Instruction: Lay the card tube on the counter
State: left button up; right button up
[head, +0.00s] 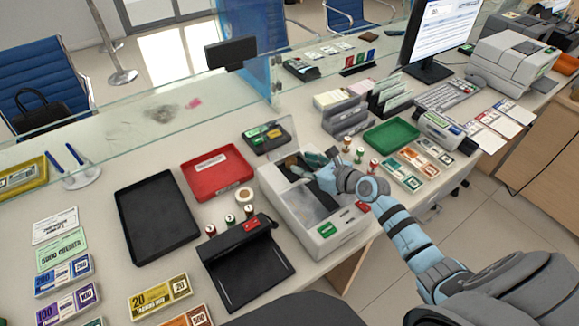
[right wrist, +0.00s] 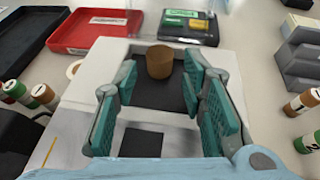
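The card tube, a short brown cylinder, shows in the right wrist view (right wrist: 160,62). It appears upright in the dark recess at the far end of the white machine (head: 283,196). In the head view only a small brown part of it (head: 291,160) shows beside my gripper. My right gripper (head: 316,162) is over the machine, with its teal fingers spread wide. The tube stands beyond and between the fingertips, and I see no finger closed on it. The counter (head: 110,195) runs under the machine. My left gripper is not in view.
A red tray (head: 217,185) and an empty black tray (head: 157,218) lie left of the machine. A black card holder (head: 268,138) is behind it. A green tray (head: 391,135) and several stamps are to the right. A glass screen runs along the back.

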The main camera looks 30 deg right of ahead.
aim_at(292, 160)
jog(key=b+x, duration=0.1)
jog(key=x, duration=0.4)
jog(key=shift+w+b, duration=0.25)
jog(key=shift+b, duration=0.1)
jog(key=shift+s, duration=0.1)
jog(key=c, duration=0.5)
jog(key=shift+r, duration=0.15)
